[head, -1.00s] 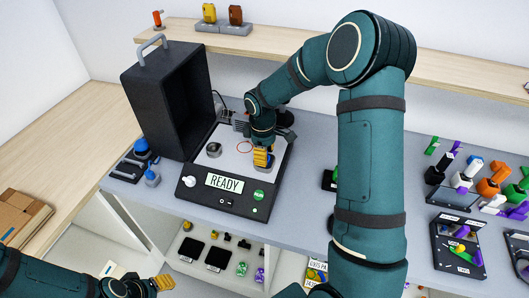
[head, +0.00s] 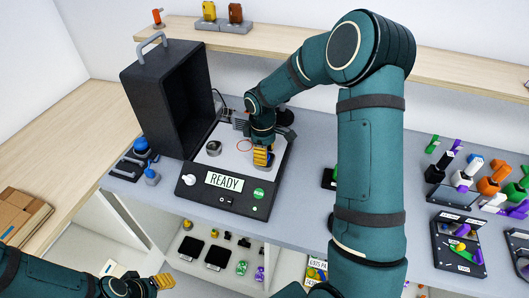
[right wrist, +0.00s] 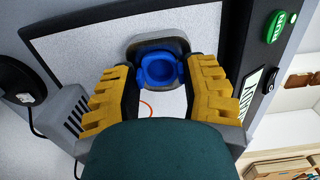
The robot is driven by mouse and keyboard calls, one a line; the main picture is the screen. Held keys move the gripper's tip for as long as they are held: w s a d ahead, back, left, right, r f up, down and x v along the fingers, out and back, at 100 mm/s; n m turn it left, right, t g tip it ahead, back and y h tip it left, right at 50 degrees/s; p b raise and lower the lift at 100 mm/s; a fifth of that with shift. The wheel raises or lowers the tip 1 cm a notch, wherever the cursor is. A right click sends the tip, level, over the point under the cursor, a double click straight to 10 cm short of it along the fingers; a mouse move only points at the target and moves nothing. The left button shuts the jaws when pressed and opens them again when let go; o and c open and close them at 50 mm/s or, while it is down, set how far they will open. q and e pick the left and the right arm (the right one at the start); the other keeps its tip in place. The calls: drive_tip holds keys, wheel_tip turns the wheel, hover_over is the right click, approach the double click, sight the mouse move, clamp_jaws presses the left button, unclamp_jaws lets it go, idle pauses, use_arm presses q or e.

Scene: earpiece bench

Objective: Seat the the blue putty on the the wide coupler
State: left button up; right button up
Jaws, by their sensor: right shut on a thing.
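The blue putty (right wrist: 160,69) shows in the right wrist view as a blue, ring-like piece with a hollow middle. It is between the yellow fingertips of my right gripper (right wrist: 161,72), which is shut on it. A grey rounded-square piece (right wrist: 176,46) shows around and behind it; I cannot tell whether they touch. In the head view my right gripper (head: 263,158) is low over the right part of the machine's pale plate. A grey round part (head: 214,148) stands on the plate's left; I cannot tell which part is the wide coupler. My left gripper (head: 160,282) is at the lower left, its jaw opening unclear.
The machine's front panel has a READY display (head: 225,183) and a green button (head: 259,193). Trays with coloured parts (head: 458,245) fill the right of the bench.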

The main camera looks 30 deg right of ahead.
drive_tip(key=shift+f, duration=0.15)
idle(0.7)
drive_tip(key=o, duration=1.2)
wheel_tip(320, 180, up, 12)
drive_tip(key=shift+w+a, duration=0.25)
